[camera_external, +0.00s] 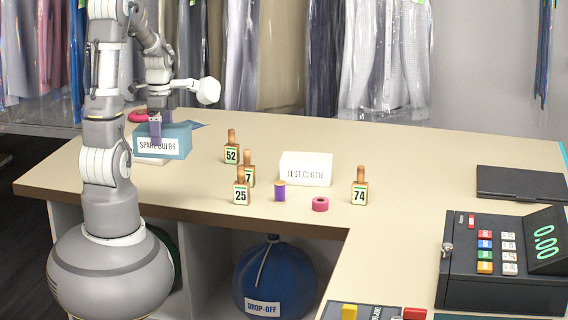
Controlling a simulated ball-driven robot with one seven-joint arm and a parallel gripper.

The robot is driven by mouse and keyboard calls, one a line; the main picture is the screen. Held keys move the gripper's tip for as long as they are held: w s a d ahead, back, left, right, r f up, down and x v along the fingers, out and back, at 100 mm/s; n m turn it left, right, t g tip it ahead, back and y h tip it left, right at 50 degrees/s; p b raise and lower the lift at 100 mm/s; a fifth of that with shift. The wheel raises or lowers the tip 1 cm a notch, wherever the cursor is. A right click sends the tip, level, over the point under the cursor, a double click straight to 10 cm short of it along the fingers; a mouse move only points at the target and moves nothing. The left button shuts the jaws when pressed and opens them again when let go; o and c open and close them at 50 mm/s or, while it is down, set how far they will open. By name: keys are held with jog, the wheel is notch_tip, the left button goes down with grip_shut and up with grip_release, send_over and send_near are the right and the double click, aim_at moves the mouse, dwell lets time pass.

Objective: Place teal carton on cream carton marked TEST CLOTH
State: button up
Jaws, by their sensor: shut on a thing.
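The teal carton (178,141) carries a white label reading "SPARE BULBS" and is at the left end of the counter. My gripper (155,128) is shut on its upper left part. A pale flat thing shows under the carton; whether the carton touches it I cannot tell. The cream carton (306,168), marked TEST CLOTH, stands on the middle of the counter, to the right of my gripper, with its top bare.
Numbered wooden-topped tags 52 (231,150), 25 (241,190) and 74 (359,190) stand around the cream carton, with another partly hidden. A cash register (505,260) stands at right.

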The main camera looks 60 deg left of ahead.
aim_at(162, 127)
notch_tip(162, 127, up, 7)
jog(key=shift+f, duration=0.15)
jog(key=shift+w+a+r+p, duration=0.3)
jog(key=shift+w+r, duration=0.6)
jog(key=shift+w, duration=0.05)
jog(key=w+r+p, duration=0.2)
jog(key=w+p, duration=0.3)
jog(key=w, duration=1.9)
jog(key=w+d+f+m+p, duration=0.1)
jog(key=w+d+p, duration=0.15)
jog(key=w, duration=0.35)
jog(key=w+d+f+p, duration=0.1)
jog(key=w+d+f, duration=0.1)
jog(key=w+d, duration=0.35)
jog(key=f, duration=0.5)
jog(key=w+a+f+b, duration=0.1)
jog(key=f, duration=0.4)
jog(key=f+b, duration=0.1)
jog(key=f, duration=0.4)
jog(key=shift+w+a+f, duration=0.1)
jog(key=shift+w+a, duration=0.05)
jog(key=shift+w, duration=0.1)
jog(key=shift+s, duration=0.1)
